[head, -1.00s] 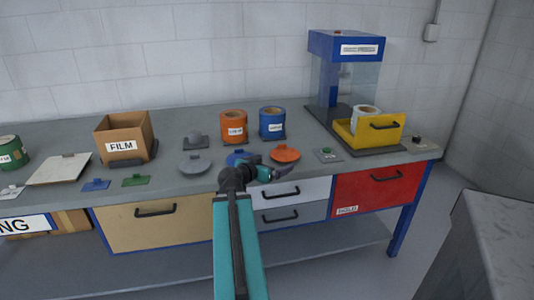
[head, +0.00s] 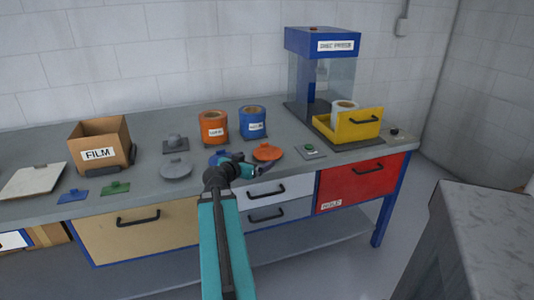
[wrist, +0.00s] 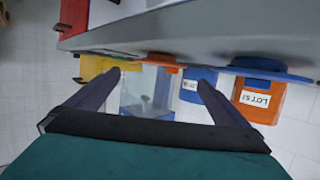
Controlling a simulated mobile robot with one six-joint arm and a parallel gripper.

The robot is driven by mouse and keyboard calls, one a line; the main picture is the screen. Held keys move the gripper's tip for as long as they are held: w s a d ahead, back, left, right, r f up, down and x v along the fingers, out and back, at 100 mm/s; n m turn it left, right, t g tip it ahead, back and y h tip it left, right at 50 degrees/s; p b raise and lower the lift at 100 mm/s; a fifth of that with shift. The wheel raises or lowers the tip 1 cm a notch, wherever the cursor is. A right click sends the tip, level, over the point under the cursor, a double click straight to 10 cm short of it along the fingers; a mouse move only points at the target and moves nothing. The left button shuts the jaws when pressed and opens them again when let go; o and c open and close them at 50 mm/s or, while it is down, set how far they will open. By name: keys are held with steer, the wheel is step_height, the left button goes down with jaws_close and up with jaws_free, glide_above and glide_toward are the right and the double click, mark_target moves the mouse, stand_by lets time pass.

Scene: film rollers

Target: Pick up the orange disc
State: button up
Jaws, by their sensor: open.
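The orange disc (head: 267,152) lies flat near the front edge of the grey workbench, with a small raised grip on it. My gripper (head: 264,168) is just in front of the disc in the head view, open and empty. In the wrist view, which looks roughly upside down, my gripper's fingers (wrist: 155,75) are spread apart. An orange edge, likely the orange disc (wrist: 160,59), shows beyond and between them, seen nearly edge-on. No contact between fingers and disc is visible.
A blue disc (head: 219,157) lies left of it, partly hidden by my arm, and a grey disc (head: 176,170) further left. Orange (head: 213,128) and blue (head: 252,123) rolls stand behind.

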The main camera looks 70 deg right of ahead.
mark_target(266, 154)
steer(key=shift+x, duration=3.05)
steer(key=shift+d+f+p, duration=0.1)
steer(key=shift+p, duration=0.2)
steer(key=shift+p+x, duration=0.5)
steer(key=shift+x, duration=1.95)
steer(key=shift+w+f, duration=0.1)
steer(key=shift+w, duration=0.05)
steer(key=c, duration=0.7)
